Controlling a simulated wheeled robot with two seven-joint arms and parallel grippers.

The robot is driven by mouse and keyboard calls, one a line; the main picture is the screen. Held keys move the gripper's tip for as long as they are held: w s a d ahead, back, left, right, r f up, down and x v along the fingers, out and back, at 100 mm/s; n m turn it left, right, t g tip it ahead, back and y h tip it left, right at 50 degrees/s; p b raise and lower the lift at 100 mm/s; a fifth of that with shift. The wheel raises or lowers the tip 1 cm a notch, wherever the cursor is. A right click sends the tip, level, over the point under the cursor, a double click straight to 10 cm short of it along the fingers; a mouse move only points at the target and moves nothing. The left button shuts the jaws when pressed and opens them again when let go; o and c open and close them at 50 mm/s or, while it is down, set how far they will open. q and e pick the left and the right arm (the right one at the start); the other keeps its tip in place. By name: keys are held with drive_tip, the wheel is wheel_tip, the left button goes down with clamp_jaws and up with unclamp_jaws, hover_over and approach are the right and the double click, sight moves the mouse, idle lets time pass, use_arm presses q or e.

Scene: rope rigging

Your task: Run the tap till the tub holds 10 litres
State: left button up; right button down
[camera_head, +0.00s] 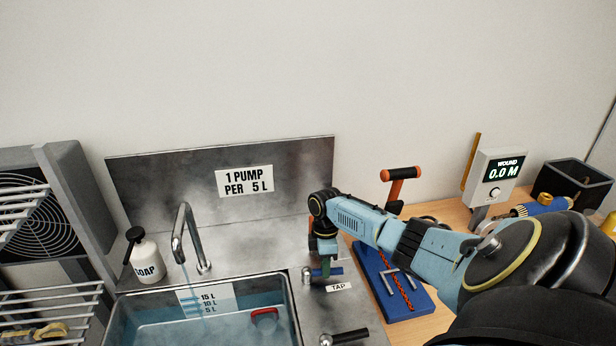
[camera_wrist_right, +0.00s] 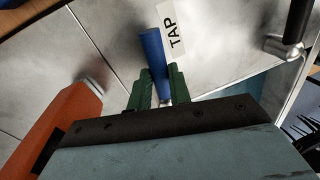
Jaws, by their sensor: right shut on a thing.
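The blue-handled tap lever (camera_head: 335,271) stands on the steel counter by the TAP label (camera_head: 338,287). My right gripper (camera_head: 323,262) is shut on it; in the right wrist view the green fingertips (camera_wrist_right: 158,90) sit either side of the blue handle (camera_wrist_right: 152,45). A thin stream of water (camera_head: 187,279) falls from the curved spout (camera_head: 181,225) into the steel tub (camera_head: 292,310). The tub's scale (camera_head: 206,299) reads 15, 10 and 5 L. Bluish water (camera_head: 215,330) lies in the tub; its exact level against the marks is hard to tell. My left gripper is out of view.
A red object (camera_head: 265,317) is at the tub. A black-handled lever (camera_head: 350,336) is in front; a blue board (camera_head: 405,305) lies right of the tap.

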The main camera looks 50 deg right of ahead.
drive_tip(key=shift+w+d+n+b, duration=0.2)
drive_tip(key=shift+w+n+b, duration=0.15)
drive_tip(key=shift+n, duration=0.45)
drive_tip(key=c, duration=1.3)
unclamp_jaws()
drive_tip(key=shift+r, duration=0.1)
wheel_tip(320, 180, up, 13)
drive_tip(key=w+d, duration=0.1)
drive_tip(key=w, duration=0.1)
drive_tip(key=shift+d, duration=0.3)
